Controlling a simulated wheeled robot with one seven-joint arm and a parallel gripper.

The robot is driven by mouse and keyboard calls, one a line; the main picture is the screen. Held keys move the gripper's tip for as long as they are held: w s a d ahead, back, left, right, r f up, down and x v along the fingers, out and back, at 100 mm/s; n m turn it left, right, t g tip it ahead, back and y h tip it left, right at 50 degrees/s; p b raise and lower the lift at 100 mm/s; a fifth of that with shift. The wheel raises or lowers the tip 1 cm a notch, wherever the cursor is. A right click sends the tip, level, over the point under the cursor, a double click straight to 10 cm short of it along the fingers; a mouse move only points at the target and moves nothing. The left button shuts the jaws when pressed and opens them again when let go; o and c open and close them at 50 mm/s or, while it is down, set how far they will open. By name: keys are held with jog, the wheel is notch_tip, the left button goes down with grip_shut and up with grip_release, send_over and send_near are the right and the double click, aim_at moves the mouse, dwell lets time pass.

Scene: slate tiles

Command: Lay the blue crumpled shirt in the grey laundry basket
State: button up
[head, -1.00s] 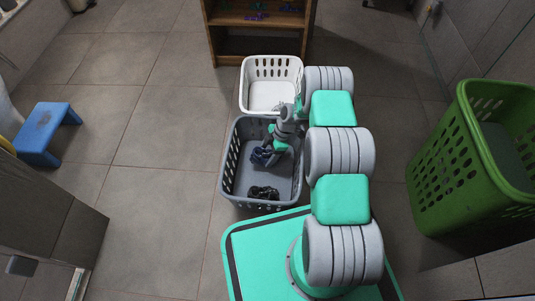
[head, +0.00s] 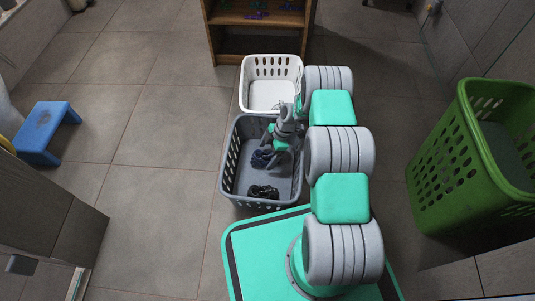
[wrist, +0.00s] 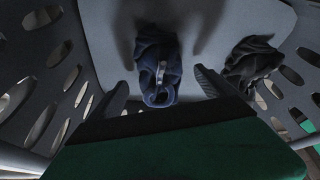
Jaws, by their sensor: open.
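The blue crumpled shirt (head: 261,158) lies inside the grey laundry basket (head: 228,178), in its left middle part. In the wrist view the shirt (wrist: 158,68) is a dark blue bundle with a small pale tag, resting on the basket floor (wrist: 200,25). My gripper (head: 275,152) reaches down into the basket from above. It is open, with one finger on each side of the shirt in the wrist view (wrist: 160,92) and no visible grip on it. My gripper's body hides part of the basket's right interior.
A black crumpled item (head: 263,191) lies in the grey basket's near end; it also shows in the wrist view (wrist: 250,62). A white basket (head: 270,66) stands just behind. A green basket (head: 440,165) is at right, a blue stool (head: 45,133) at left. The left floor is clear.

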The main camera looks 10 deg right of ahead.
jog(key=d+r+m+h+p, duration=0.1)
jog(key=d+r+p, duration=0.15)
jog(key=r, duration=0.85)
jog(key=d+r+m+p, duration=0.1)
jog(key=r+m+p, duration=0.15)
jog(key=r, duration=0.75)
jog(key=s+a+r+m+h, duration=0.1)
jog(key=s+r+m, duration=0.2)
jog(key=r, duration=0.4)
jog(key=s+a+r+m+h, duration=0.1)
jog(key=s+r+m, duration=0.15)
jog(key=r, duration=0.45)
jog(key=s+a+r+m+t+h, duration=0.1)
jog(key=s+r+m, duration=0.4)
jog(key=s, duration=0.3)
jog(key=s+a+r+m+t, duration=0.1)
jog(key=s+r+m, duration=0.35)
jog(key=s, duration=0.35)
notch_tip(320, 180, up, 40)
jog(key=w+t+p, duration=0.1)
jog(key=p, duration=3.6)
jog(key=shift+w+d+r+p, duration=0.15)
jog(key=shift+r+p, duration=0.05)
jog(key=shift+p, duration=0.15)
